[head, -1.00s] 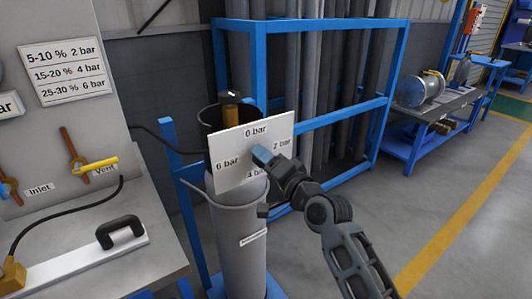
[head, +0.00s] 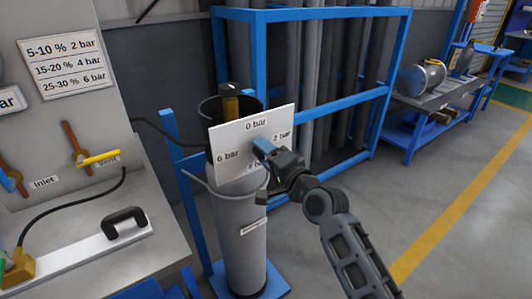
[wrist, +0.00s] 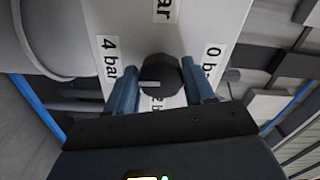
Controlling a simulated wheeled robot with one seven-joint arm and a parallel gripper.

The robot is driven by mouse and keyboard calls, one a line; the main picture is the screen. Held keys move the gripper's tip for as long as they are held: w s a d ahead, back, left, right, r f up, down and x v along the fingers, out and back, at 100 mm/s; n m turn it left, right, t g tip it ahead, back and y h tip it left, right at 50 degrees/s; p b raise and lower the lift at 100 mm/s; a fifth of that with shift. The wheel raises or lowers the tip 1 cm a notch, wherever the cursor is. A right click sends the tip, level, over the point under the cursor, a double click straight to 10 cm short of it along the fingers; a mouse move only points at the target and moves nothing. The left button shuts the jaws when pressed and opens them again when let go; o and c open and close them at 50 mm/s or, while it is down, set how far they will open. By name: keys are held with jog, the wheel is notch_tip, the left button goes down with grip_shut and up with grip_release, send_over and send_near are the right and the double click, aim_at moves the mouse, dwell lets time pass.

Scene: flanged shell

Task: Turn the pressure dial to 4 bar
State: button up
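The white dial plate (head: 228,142) stands in front of the grey cylinder in the head view, with 0 bar at top, 2 bar right, 6 bar left and 4 bar partly hidden below. The dark pressure dial (wrist: 170,72) shows in the wrist view, with a light mark on its lower left. My gripper (wrist: 160,68) has one blue finger on each side of the dial, with no clear gap at the fingertips. In the head view my gripper (head: 262,149) covers the plate's middle and hides the dial.
The grey cylinder (head: 240,240) stands on a blue base beside a blue rack (head: 330,125) of pipes. A panel sign (head: 64,65) pairs 15-20 % with 4 bar. The bench (head: 150,255) with a black handle (head: 125,224) is at left. Open floor lies right.

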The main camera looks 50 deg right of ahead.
jog(key=o, duration=0.4)
jog(key=b+v, duration=0.1)
jog(key=v, duration=0.6)
jog(key=shift+s, duration=0.35)
jog(key=shift+a, duration=0.15)
jog(key=s+a+f+n+g+y, duration=0.1)
jog(key=s+a+f+n, duration=0.3)
jog(key=s, duration=0.3)
jog(key=s+a+f+n+g+y, duration=0.1)
jog(key=s+a+f+n, duration=0.1)
jog(key=s+a+n, duration=0.35)
jog(key=s+a+r+n+y, duration=0.1)
jog(key=s+a+n, duration=0.3)
jog(key=s, duration=0.4)
jog(key=s+a+r+n+y, duration=0.2)
jog(key=s+a+n, duration=0.2)
jog(key=s, duration=0.5)
jog(key=a, duration=0.2)
jog(key=shift+a+r+n+g, duration=0.2)
jog(key=shift+a+n+g, duration=0.1)
jog(key=shift+a+n, duration=0.1)
